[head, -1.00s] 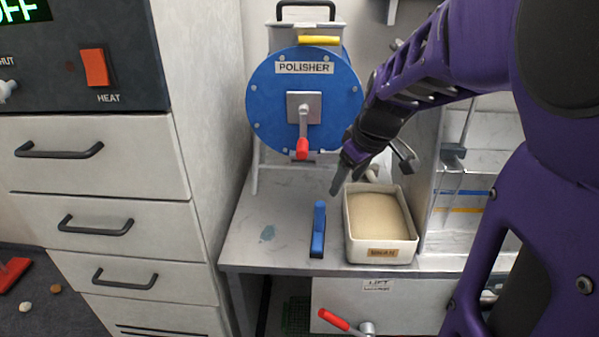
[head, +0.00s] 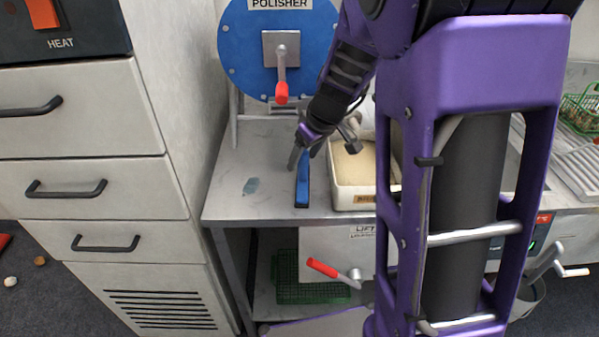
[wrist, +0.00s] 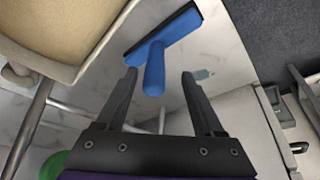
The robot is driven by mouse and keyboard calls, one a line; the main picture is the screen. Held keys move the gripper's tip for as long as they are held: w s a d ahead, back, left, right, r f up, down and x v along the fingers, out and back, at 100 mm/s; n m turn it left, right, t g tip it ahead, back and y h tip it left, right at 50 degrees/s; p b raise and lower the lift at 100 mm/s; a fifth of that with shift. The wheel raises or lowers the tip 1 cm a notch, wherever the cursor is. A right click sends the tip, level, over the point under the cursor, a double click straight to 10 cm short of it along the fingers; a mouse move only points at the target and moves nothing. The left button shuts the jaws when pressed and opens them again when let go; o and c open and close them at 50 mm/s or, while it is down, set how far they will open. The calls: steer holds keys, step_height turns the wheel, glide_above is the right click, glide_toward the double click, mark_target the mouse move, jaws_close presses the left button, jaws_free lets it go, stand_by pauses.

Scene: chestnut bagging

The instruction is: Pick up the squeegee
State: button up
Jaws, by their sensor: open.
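The blue squeegee (head: 303,184) lies on the light worktop, left of a pale bin of sand-like material. In the wrist view the squeegee (wrist: 155,68) shows its blue handle pointing toward my gripper and its dark-edged head farther off. My gripper (head: 303,159) is at the handle end of the squeegee in the head view. In the wrist view my gripper (wrist: 158,75) is open, with one finger on each side of the handle and gaps between. Whether the fingers are low enough to be level with the handle is hard to tell.
The pale bin (head: 362,201) stands close to the right of the squeegee. The blue polisher (head: 250,62) with a red-ended crank stands behind. Grey drawers (head: 80,145) rise at left. A red-handled lever (head: 322,268) sticks out below the worktop edge. The worktop left of the squeegee is clear.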

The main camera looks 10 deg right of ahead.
mark_target(300, 165)
steer(key=x, duration=0.5)
steer(key=shift+w+d+b, duration=0.2)
steer(key=shift+w+b, duration=0.1)
steer(key=shift+b, duration=0.1)
jaws_close()
